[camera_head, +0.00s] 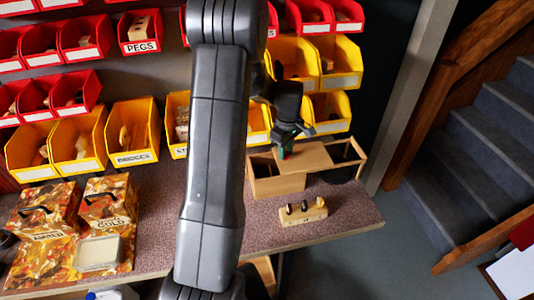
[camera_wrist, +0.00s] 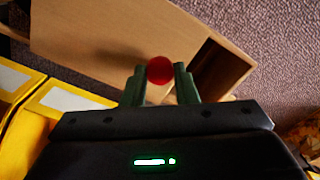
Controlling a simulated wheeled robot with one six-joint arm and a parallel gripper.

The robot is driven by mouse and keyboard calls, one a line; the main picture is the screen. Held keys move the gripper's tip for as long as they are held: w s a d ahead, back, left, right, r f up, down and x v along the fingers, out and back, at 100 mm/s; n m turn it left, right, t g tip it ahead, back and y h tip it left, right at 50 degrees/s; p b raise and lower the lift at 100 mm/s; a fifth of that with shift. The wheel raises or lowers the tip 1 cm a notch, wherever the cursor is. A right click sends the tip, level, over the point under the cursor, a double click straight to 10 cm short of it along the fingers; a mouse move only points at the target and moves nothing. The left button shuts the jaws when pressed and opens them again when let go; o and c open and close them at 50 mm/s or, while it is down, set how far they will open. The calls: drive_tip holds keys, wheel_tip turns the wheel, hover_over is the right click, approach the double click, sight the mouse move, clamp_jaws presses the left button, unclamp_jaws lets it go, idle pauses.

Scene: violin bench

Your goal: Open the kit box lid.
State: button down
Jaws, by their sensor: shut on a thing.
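The kit box (camera_head: 278,186) is a light wooden box on the bench at the right in the head view. Its flat wooden lid (camera_head: 312,158) lies across the top; in the wrist view the lid (camera_wrist: 95,38) fills the upper left. A dark gap shows beside the lid, next to the box wall (camera_wrist: 228,75), so part of the inside is uncovered. My gripper (camera_head: 285,150) is above the lid. In the wrist view its fingers (camera_wrist: 159,82) are shut on a round red knob (camera_wrist: 159,70) at the lid. The depth of the gap cannot be told.
Yellow bins (camera_head: 132,133) and red bins stand behind the bench. A small wooden holder (camera_head: 302,212) with dark pieces stands in front of the kit box. Patterned boxes (camera_head: 108,210) stand at the left. The bench top (camera_head: 345,215) is clear at the front right, up to its edge.

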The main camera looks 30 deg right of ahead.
approach(313, 155)
wheel_tip(313, 155, down, 6)
drive_tip(key=shift+w+r, duration=0.15)
drive_tip(key=shift+r, duration=0.1)
drive_tip(key=c, duration=1.1)
unclamp_jaws()
wheel_tip(313, 155, up, 14)
drive_tip(key=shift+f+b, duration=0.1)
drive_tip(key=shift+b, duration=0.7)
